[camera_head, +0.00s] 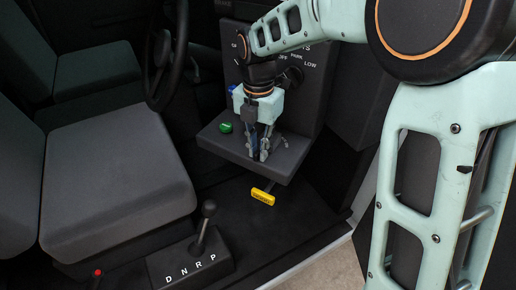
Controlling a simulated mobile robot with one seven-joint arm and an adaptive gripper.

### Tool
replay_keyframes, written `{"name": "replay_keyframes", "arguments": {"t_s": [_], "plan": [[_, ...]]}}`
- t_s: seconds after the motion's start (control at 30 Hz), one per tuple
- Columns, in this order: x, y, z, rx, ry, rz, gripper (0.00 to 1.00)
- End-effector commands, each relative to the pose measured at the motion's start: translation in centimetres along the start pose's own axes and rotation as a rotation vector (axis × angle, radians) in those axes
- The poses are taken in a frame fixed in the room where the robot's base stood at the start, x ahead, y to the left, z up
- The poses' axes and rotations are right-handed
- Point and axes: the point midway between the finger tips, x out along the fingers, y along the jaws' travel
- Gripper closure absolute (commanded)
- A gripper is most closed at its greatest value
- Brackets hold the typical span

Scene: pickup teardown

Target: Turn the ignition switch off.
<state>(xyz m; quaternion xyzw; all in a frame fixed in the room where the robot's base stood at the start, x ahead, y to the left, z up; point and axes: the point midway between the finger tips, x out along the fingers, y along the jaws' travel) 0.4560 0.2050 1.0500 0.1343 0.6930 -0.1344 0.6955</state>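My gripper (261,156) points down over the dark ledge (222,143) that juts from the dashboard panel. Its fingertips are at or just above the ledge top, right of a green round button (225,127). The grey finger parts and a dark blue part overlap, so I cannot tell whether the fingers are apart or closed on something. I cannot make out the ignition switch; it may be hidden behind or under my gripper. A dark knob (293,76) with PARK and LOW lettering beside it is on the upright panel, partly behind my arm.
A yellow handle (262,197) sticks out below the ledge. A shift lever (205,225) marked D N R P stands on the floor in front. Grey seats (115,180) and a steering wheel (163,60) are at the left. My arm fills the right side.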

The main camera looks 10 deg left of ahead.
Motion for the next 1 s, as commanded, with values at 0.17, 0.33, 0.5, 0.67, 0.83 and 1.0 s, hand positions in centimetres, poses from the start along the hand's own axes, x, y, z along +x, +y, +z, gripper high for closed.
{"name": "replay_keyframes", "arguments": {"t_s": [0.17, 0.33, 0.5, 0.67, 0.83, 1.0], "plan": [[0.1, 0.0, -0.1, 0.002, 0.002, 0.0, 0.74], [0.1, 0.0, -0.1, 0.003, 0.003, -0.001, 0.74], [-1.2, 0.0, 0.0, 0.004, 0.001, 0.001, 0.74], [-4.4, 0.1, 0.0, 0.003, 0.0, 0.004, 0.74], [-8.1, 0.1, 0.1, 0.004, 0.0, 0.003, 0.74], [-10.7, 0.1, 0.0, 0.003, 0.0, 0.002, 0.74]]}}
